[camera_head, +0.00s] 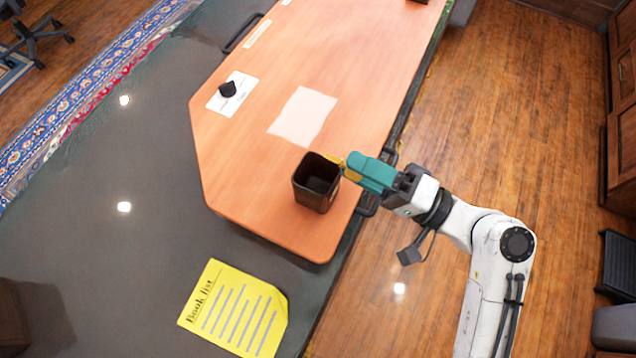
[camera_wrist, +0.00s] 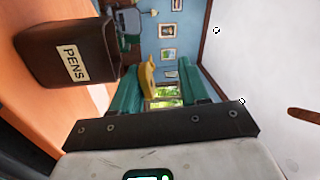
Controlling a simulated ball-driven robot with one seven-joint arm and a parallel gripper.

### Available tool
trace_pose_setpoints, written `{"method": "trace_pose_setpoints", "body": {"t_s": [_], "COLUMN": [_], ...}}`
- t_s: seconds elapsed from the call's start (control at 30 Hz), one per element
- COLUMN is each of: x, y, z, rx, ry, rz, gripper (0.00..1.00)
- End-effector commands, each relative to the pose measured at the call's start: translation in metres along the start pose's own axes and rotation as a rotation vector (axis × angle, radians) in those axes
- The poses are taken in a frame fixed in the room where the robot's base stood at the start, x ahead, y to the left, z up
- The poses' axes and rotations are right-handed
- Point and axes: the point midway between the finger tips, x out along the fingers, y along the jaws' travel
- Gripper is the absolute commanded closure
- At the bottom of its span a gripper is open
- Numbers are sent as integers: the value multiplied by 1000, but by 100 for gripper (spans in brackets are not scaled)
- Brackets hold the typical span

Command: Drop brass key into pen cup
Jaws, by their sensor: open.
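The dark pen cup (camera_head: 314,193) stands upright on the orange-brown board; in the wrist view the cup (camera_wrist: 68,48) shows its "PENS" label at the upper left. My gripper (camera_head: 352,167) is beside the cup's right rim, its teal fingers pointing left. In the wrist view my gripper (camera_wrist: 160,76) is open. The brass key (camera_wrist: 147,76) shows between the fingers, close to the left one; I cannot tell whether it touches it. In the head view a yellow part of the key (camera_head: 352,175) shows at the fingertips, outside the cup opening. The rest is hidden.
A pale sheet (camera_head: 303,117) lies on the board (camera_head: 240,165) behind the cup. A white card (camera_head: 222,103) with a black knob-like piece (camera_head: 228,88) lies farther left. A yellow book list (camera_head: 236,309) lies on the dark surface in front. Bare wood floor is at the right.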

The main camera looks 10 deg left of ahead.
Motion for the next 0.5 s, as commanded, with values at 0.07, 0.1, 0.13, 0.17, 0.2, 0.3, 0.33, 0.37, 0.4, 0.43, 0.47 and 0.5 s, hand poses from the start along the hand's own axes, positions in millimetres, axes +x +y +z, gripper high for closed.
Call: {"method": "trace_pose_setpoints", "body": {"t_s": [0.07, 0.1, 0.13, 0.17, 0.2, 0.3, 0.33, 0.37, 0.4, 0.43, 0.47, 0.5], "x": [-17, -25, -30, -35, -41, -53, -56, -58, -61, -62, -64, -64], "y": [3, 3, 3, 3, 2, 2, 1, 1, 1, 0, 0, 0], "z": [0, 0, 0, 0, 0, 0, 0, 0, 0, 0, 0, 0], "rx": [-3, -2, -2, -2, -2, -1, -1, -1, -1, -1, -1, -1], "ry": [4, 4, 3, 3, 2, 1, 0, 1, 1, 0, -1, -1], "rz": [1, 1, 2, 1, 1, 1, 0, 0, 0, 0, 0, 0], "gripper": [56, 56, 56, 56, 56, 56, 56, 56, 56, 56, 56, 56]}}
